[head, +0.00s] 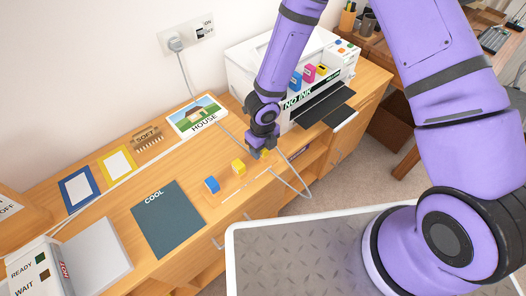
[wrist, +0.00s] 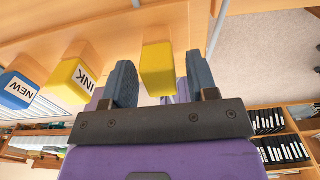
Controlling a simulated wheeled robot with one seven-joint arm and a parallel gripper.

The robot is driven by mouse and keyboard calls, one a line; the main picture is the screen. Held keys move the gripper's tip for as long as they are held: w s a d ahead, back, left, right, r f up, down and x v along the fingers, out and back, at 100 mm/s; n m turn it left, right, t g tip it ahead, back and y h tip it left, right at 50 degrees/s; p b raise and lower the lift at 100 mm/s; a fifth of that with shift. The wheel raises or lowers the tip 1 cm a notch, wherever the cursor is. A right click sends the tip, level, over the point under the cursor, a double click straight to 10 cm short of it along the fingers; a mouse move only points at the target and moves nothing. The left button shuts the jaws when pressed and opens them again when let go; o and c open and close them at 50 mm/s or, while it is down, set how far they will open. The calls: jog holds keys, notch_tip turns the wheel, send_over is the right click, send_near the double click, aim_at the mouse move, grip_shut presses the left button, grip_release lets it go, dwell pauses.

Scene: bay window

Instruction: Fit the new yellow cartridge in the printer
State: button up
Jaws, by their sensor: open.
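My gripper (head: 262,150) is low over the wooden sideboard, in front of the printer (head: 240,68). In the wrist view its two fingers (wrist: 163,85) are open on either side of a yellow block (wrist: 157,62), with a gap at the right finger. This block shows no lettering. A second yellow block (head: 238,167) lies to the left, and its label in the wrist view (wrist: 72,82) ends in "INK". A blue block (head: 212,185) further left reads "NEW" in the wrist view (wrist: 20,92). Blue (head: 296,82), pink (head: 309,74) and yellow (head: 322,69) pieces show at the printer's front, above a "NO INK" sign.
A "HOUSE" picture (head: 197,116) lies behind my gripper, and a dark "COOL" mat (head: 168,222) lies left of the blocks. Blue and yellow frames (head: 78,189) and a laminator-like box (head: 35,268) are further left. A cable crosses the top.

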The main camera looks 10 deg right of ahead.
jog(key=shift+c, duration=0.2)
grip_shut()
jog(key=shift+r, duration=0.8)
dwell(0.3)
jog(key=shift+r, duration=1.5)
